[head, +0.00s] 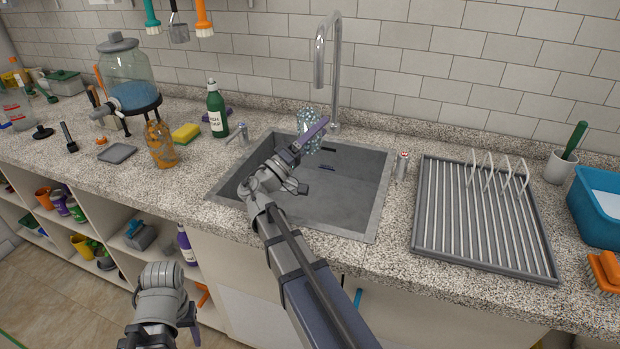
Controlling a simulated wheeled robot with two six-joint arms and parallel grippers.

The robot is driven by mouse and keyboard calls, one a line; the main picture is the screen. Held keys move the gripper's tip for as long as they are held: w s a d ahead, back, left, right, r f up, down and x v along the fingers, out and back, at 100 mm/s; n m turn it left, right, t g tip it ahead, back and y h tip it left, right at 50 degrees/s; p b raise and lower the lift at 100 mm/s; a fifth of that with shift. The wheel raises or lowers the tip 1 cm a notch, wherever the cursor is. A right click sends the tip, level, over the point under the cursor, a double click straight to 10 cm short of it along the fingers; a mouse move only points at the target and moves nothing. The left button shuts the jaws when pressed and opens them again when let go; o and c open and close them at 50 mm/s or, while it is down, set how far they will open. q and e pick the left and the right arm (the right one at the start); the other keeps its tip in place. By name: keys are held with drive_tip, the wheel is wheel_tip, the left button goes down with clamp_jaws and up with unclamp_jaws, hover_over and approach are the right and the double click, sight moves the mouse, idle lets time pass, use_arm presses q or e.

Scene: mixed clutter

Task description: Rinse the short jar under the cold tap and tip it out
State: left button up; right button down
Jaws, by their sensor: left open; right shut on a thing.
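A pale, speckled glass jar (309,117), which looks like the short jar, is in my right gripper (314,134). The gripper is shut on it, and its purple finger crosses the front of the jar. The jar is above the back of the sink (345,205), just below the mouth of the tall curved spout (320,70). I cannot make out running water or the jar's exact tilt. A small metal tap handle (238,135) stands left of the sink; another (402,167), with a red mark, stands right. My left gripper (190,322) is open and low, in front of the counter.
A ribbed drying rack (425,215) fills the counter right of the sink. A green soap bottle (216,112), yellow sponge (186,133), amber patterned jar (160,145) and glass dispenser (128,72) stand to the left. A blue tub (598,215) and orange brush (603,272) are far right.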

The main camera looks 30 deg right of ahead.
drive_tip(key=shift+w+f+n+t+y, duration=0.1)
drive_tip(key=shift+f+n+t+y, duration=0.2)
drive_tip(key=shift+f+n+y, duration=0.35)
drive_tip(key=w+d+f+n+g+y+p, duration=0.2)
drive_tip(key=w+f+n+g+y+p, duration=0.1)
drive_tip(key=f+n+g+y+p, duration=0.1)
drive_tip(key=w+d+f+n+g+y+p, duration=0.1)
drive_tip(key=w+f+n+g+y+p, duration=0.3)
drive_tip(key=f+n+y+p, duration=0.3)
drive_tip(key=shift+d+f+n+g+y, duration=0.4)
drive_tip(key=shift+n+y, duration=0.55)
drive_tip(key=shift+n, duration=1.1)
drive_tip(key=shift+w, duration=0.1)
